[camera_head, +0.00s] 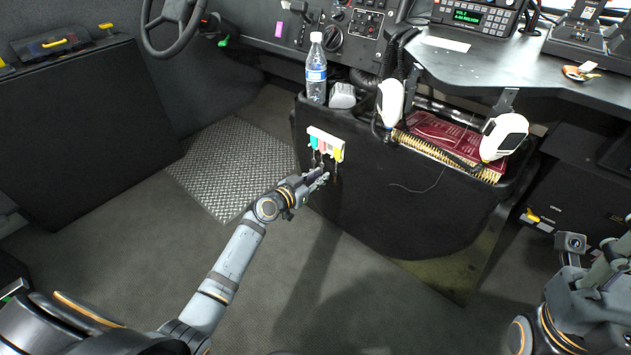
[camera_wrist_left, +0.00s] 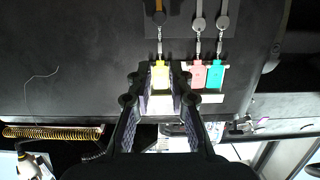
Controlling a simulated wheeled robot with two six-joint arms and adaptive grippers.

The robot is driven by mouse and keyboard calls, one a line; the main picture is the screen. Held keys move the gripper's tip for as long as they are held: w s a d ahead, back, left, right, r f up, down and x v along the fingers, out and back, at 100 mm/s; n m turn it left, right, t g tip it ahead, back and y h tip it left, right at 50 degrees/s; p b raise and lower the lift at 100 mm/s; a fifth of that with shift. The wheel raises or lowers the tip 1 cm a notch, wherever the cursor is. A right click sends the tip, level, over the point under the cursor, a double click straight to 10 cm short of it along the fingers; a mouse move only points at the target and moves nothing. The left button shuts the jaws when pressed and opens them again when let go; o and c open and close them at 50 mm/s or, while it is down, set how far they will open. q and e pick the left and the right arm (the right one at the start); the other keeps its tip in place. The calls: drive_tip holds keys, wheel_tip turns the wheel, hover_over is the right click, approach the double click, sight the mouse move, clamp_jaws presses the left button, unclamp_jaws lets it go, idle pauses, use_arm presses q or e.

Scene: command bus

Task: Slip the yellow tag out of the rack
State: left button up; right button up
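The yellow tag (camera_head: 338,152) hangs at the right end of a white rack (camera_head: 322,136) on the black console's front. A pink tag and a teal tag (camera_head: 314,143) hang beside it. My left gripper (camera_head: 318,178) is just below and in front of the rack. In the left wrist view, the yellow tag (camera_wrist_left: 160,77) lies between the two open fingers (camera_wrist_left: 160,84), with narrow gaps seen at its sides. The pink tag (camera_wrist_left: 198,74) is close beside one finger. My right gripper (camera_head: 603,268) is at the lower right; its fingers are unclear.
A water bottle (camera_head: 316,70) stands in the console top above the rack. Two white handsets, one of them a handset (camera_head: 390,102) near the bottle, and a red book (camera_head: 440,138) are to the right. The floor (camera_head: 385,300) below is clear.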

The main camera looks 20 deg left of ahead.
sight(336, 165)
use_arm(q)
drive_tip(key=b+x, duration=0.1)
drive_tip(key=x, duration=0.2)
drive_tip(key=b+x, duration=0.2)
drive_tip(key=x, duration=0.1)
drive_tip(key=shift+f, duration=0.2)
drive_tip(key=shift+w+d+b, duration=0.15)
drive_tip(key=shift+w+b, duration=0.2)
drive_tip(key=shift+w, duration=0.15)
clamp_jaws()
